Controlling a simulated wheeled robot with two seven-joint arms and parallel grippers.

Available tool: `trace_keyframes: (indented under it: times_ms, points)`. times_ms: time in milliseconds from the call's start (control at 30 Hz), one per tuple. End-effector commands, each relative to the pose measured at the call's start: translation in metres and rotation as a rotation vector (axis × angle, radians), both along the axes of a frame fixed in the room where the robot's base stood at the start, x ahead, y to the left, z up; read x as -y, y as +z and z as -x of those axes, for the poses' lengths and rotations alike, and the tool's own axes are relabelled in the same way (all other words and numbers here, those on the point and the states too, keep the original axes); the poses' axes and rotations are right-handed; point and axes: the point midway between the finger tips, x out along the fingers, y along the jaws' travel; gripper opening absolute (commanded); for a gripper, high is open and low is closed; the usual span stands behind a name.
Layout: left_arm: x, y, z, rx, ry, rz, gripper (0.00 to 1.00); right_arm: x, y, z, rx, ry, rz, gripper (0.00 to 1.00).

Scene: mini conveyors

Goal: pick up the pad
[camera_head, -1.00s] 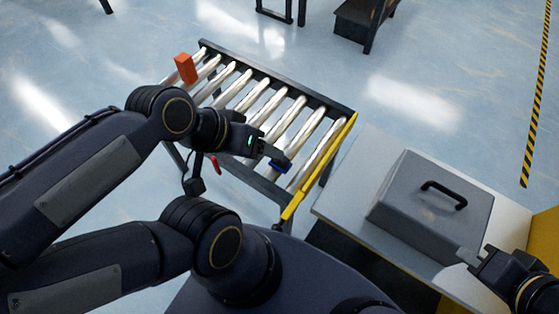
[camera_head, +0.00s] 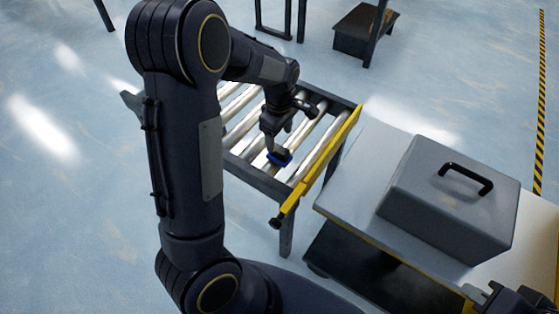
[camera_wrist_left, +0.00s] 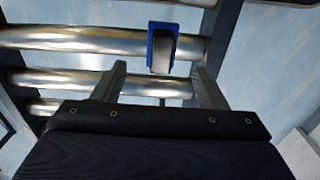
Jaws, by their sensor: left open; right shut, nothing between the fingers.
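The pad (camera_head: 284,154), blue with a dark block on it, lies on the rollers near the yellow stop bar. It also shows in the left wrist view (camera_wrist_left: 162,48), standing just beyond the fingertips and roughly centred between them. My left gripper (camera_head: 271,146) is open and points down at the rollers close beside the pad; its two fingers show apart in the left wrist view (camera_wrist_left: 158,75) with nothing between them. My right gripper (camera_head: 474,294) is shut and empty at the lower right, by the table's front edge.
The roller conveyor (camera_head: 258,183) has a dark frame and a yellow bar (camera_head: 322,165) at its right end. A grey box with a black handle (camera_head: 440,205) stands on the table (camera_head: 345,200) to the right. My left arm hides the conveyor's far left part.

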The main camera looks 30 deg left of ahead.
Motion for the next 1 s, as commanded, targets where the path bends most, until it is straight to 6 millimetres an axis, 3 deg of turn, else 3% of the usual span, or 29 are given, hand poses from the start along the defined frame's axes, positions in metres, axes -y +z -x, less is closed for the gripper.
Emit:
trace_keyframes:
  times_ms: [500,800,1000]
  points:
    - [0.001,-0.068,0.003,-0.004,0.001,0.002,0.66,0.000,-0.016,0.000,0.000,0.000,0.000,0.00]
    - [0.001,-0.072,0.003,-0.001,0.000,0.002,0.66,0.000,-0.017,0.000,0.000,0.000,0.000,0.00]
    - [0.001,-0.072,0.003,-0.001,-0.001,0.003,0.41,0.000,-0.017,0.000,0.000,0.000,0.000,0.00]
